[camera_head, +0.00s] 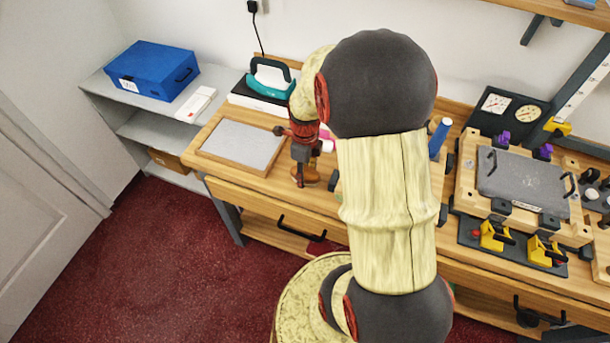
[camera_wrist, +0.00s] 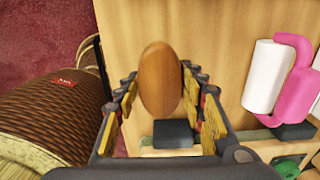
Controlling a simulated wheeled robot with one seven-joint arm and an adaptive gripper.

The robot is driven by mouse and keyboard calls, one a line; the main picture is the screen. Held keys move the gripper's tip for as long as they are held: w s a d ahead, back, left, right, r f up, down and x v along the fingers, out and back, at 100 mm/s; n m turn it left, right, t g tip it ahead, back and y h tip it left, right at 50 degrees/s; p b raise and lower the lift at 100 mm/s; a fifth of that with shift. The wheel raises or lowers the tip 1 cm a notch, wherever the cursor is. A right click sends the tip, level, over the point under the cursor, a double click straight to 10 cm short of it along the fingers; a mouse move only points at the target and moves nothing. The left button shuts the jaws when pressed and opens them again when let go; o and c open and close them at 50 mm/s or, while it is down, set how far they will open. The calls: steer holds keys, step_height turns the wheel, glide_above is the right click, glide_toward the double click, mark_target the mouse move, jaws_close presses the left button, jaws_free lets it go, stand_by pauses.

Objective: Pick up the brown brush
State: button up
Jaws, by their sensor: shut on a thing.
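The brown brush (camera_wrist: 160,79) shows in the wrist view as a smooth, oval wooden piece between my gripper's fingers. My gripper (camera_wrist: 163,100) is shut on it, with a yellow-padded finger on each side. In the head view, my gripper (camera_head: 300,172) points down over the left part of the wooden counter. A brown part of the brush (camera_head: 307,177) shows at the fingertips there. Whether the brush touches the counter is hard to tell, and its underside is hidden.
A pink-handled white roller (camera_wrist: 272,75) lies to the right in the wrist view. A grey board in a wooden frame (camera_head: 241,145) lies left of my gripper. A clamp fixture (camera_head: 522,182) stands at the right. My arm hides the counter's middle.

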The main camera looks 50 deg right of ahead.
mark_target(305, 172)
step_height(305, 172, up, 10)
steer(key=p, duration=0.2)
steer(key=shift+p, duration=0.4)
steer(key=o, duration=0.6)
steer(key=shift+c, duration=1.3)
